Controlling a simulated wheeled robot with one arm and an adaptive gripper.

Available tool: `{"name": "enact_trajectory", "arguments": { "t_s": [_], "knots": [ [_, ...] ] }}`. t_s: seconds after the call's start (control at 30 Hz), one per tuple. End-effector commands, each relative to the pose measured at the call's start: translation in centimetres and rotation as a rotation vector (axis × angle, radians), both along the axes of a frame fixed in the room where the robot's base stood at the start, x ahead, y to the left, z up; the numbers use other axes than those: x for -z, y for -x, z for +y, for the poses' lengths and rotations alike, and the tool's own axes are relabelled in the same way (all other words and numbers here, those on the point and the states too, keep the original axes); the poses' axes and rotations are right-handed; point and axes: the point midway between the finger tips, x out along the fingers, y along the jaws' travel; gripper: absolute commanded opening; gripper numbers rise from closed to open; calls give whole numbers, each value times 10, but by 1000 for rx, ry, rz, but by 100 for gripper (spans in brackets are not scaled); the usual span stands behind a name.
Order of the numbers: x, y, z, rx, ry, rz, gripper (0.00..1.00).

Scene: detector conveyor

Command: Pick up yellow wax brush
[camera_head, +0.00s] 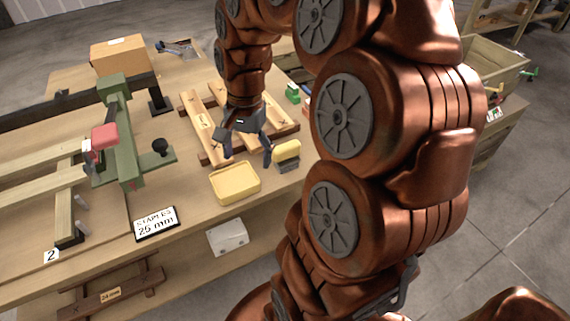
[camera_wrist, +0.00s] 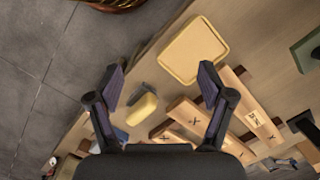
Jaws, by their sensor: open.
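The yellow wax brush (camera_head: 287,151) has a yellow top and a grey lower part, and it stands on the workbench near its front edge. It also shows in the wrist view (camera_wrist: 142,108), between my two fingers and nearer the left one. My gripper (camera_head: 246,157) is open and empty, just left of the brush in the head view. In the wrist view my gripper (camera_wrist: 160,82) shows both fingers spread wide, above the bench. The brush is apart from the fingers as far as I can tell.
A yellow tray (camera_head: 235,196) sits on the bench left of the brush. A wooden frame (camera_head: 207,131) with marked slats lies behind it. A green clamp fixture (camera_head: 121,140) and a "STAPLES 25 mm" sign (camera_head: 156,223) stand further left. A cardboard box (camera_head: 121,58) is at the back.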

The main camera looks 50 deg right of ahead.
Motion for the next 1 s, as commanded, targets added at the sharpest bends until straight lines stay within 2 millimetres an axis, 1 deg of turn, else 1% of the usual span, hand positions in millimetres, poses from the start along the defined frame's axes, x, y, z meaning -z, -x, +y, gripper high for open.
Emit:
{"name": "enact_trajectory", "arguments": {
  "t_s": [0.03, 0.13, 0.2, 0.3, 0.4, 0.5, 0.57, 0.8, 1.0],
  "knots": [
    [14, -9, -22, 109, -5, -1, 80],
    [28, -19, -64, 321, -12, 1, 80],
    [38, -22, -91, 454, -15, 4, 80],
    [48, -23, -122, 608, -21, 7, 80],
    [55, -22, -144, 712, -22, 11, 80],
    [59, -20, -155, 768, -23, 14, 80],
    [62, -19, -158, 782, -23, 15, 80],
    [81, -20, -154, 784, -25, 16, 80],
    [90, -20, -151, 781, -24, 15, 80]
  ]
}}
